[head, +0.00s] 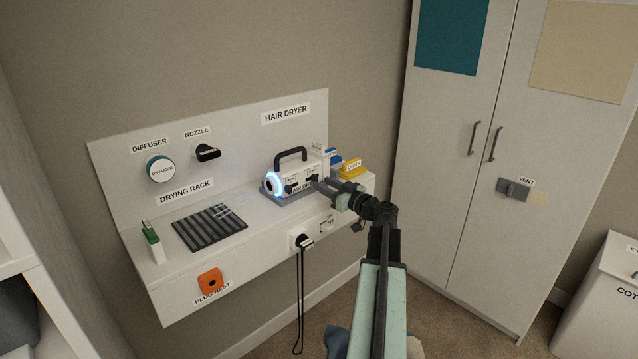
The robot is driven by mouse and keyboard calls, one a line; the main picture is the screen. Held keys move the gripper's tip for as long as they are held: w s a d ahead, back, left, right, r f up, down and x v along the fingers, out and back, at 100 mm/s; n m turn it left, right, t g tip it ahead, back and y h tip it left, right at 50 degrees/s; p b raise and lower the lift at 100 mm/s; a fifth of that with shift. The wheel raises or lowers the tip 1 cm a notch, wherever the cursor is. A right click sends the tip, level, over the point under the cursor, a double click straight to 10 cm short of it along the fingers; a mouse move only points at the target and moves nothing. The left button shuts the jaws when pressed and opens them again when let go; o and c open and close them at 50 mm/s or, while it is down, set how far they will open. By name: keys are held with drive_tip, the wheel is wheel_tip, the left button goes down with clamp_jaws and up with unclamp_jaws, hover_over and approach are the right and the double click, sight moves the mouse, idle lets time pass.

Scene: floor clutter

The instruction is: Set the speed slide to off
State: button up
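The hair dryer (293,178) is a white boxy unit with a dark carry handle on top and a glowing blue-white ring at its left end. It sits on a grey base on the wall shelf, below the HAIR DRYER label. Small dark controls show on its front face. The speed slide must be among them, but the print is too small to read. My gripper (322,185) reaches in from the right, with its fingertips at the right part of that face. I cannot tell whether it touches a control, or how far the fingers are apart.
A black plug (303,241) with a hanging cord is on the shelf front, near an orange plug rest (210,282). Blue and yellow boxes (351,168) stand behind my gripper. A wardrobe (470,200) stands right.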

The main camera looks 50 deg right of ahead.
sight(317, 180)
drive_tip(key=shift+w+d, duration=0.15)
drive_tip(key=shift+w, duration=0.65)
drive_tip(key=shift+w+d, duration=0.15)
drive_tip(key=shift+w, duration=0.6)
clamp_jaws()
